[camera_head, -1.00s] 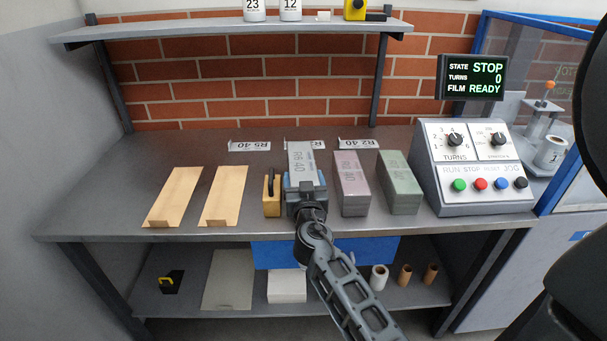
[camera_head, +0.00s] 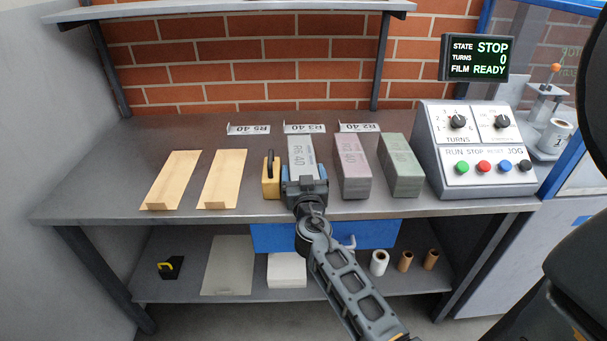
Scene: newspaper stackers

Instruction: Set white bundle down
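The white bundle (camera_head: 302,151) is a pale grey-white block marked "40" on top, lying lengthwise on the workbench between a yellow handled tool and a pink bundle (camera_head: 351,168). It looks level and at about the height of its neighbours; its underside is hidden, so contact with the bench cannot be confirmed. My gripper (camera_head: 305,182) is at the bundle's near end, with a blue-tipped finger on each side, and appears shut on it. A green bundle (camera_head: 400,167) lies right of the pink one. A label card "R3 40" (camera_head: 304,129) stands behind the white bundle.
The yellow tool (camera_head: 271,177) is close on the left, the pink bundle close on the right. Two tan boards (camera_head: 173,180) lie further left. A control console (camera_head: 476,150) stands at right. Cards "R5 40" (camera_head: 248,130) and "R2 40" (camera_head: 359,127) are behind. The bench's far left is clear.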

